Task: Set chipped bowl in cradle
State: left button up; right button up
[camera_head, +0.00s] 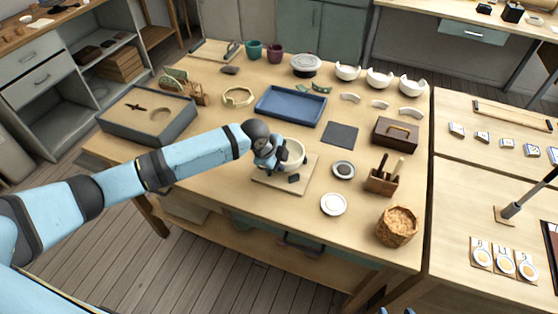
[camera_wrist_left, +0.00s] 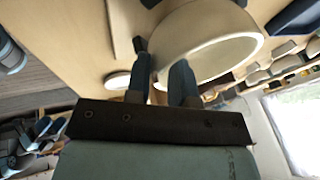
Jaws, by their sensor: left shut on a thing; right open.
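My left gripper (camera_head: 268,156) is shut on a cream bowl (camera_head: 297,153), pinching its left wall. In the left wrist view the fingers (camera_wrist_left: 163,62) are at the wall of the bowl (camera_wrist_left: 215,40). A pale wooden board with dark pads (camera_head: 268,180), which looks like the cradle, lies under the bowl. The arm partly hides both, and I cannot tell whether the bowl rests on the pads or hangs just above. No chip shows clearly on this bowl. Only the blue fingertips of my right gripper (camera_head: 384,311) show, apart and empty, at the bottom edge.
Three white notched bowls (camera_head: 379,79) stand at the back right, with curved shards before them. A blue tray (camera_head: 291,106) and a cream ring (camera_head: 238,96) lie behind the board.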

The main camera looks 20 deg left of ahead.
dwell(0.4)
pick_arm(q)
jog(key=shift+r+p, duration=0.1)
jog(key=shift+p, duration=0.25)
jog(key=shift+f, duration=0.85)
dwell(0.9)
jog(key=o, duration=1.4)
